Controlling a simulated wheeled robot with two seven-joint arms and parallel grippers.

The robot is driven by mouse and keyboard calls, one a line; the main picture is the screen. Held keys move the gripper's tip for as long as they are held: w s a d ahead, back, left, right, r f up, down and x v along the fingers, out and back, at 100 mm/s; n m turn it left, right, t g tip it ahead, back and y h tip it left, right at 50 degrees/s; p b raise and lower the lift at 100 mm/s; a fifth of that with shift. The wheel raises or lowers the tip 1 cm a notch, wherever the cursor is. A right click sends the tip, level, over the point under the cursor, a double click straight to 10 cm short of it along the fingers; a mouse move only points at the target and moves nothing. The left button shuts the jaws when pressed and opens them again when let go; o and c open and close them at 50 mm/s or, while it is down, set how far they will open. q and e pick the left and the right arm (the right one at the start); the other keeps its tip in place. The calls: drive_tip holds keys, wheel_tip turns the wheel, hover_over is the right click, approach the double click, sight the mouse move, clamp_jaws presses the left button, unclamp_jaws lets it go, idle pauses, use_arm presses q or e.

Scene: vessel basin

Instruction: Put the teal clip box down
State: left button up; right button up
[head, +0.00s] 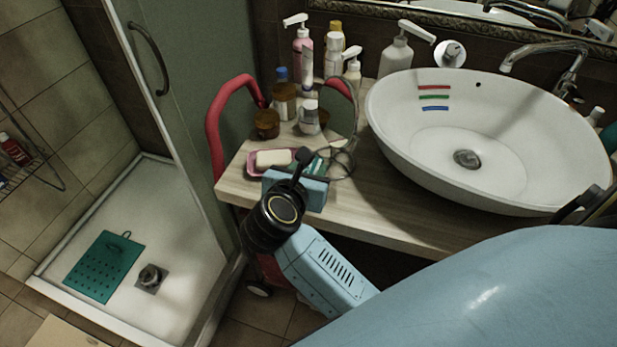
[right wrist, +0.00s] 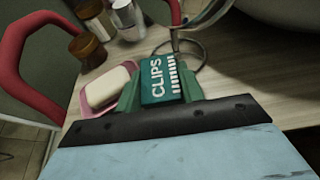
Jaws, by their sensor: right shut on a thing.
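The teal clip box (right wrist: 163,80), with white "CLIPS" lettering, is held between the green fingers of my right gripper (right wrist: 160,92) in the right wrist view. In the head view my right gripper (head: 312,170) is at the front left part of the wooden counter (head: 370,215), and only a little of the box (head: 319,164) shows behind it. The box is just right of the pink soap dish with a pale soap bar. I cannot tell whether its underside touches the counter. My left gripper is not in view.
The soap dish (head: 254,170) is close on the left, and a round mirror's wire stand (head: 343,165) is close behind right. Jars and bottles (head: 284,100) crowd the back. The white basin (head: 400,110) fills the right. A red-framed object (head: 213,130) stands at the counter's left edge.

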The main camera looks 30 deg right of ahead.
drive_tip(key=shift+f, duration=1.75)
drive_tip(key=shift+f+b, duration=0.1)
drive_tip(key=shift+b, duration=0.25)
drive_tip(key=shift+f, duration=0.1)
drive_tip(key=o, duration=0.7)
drive_tip(key=shift+r, duration=0.2)
drive_tip(key=v, duration=1.2)
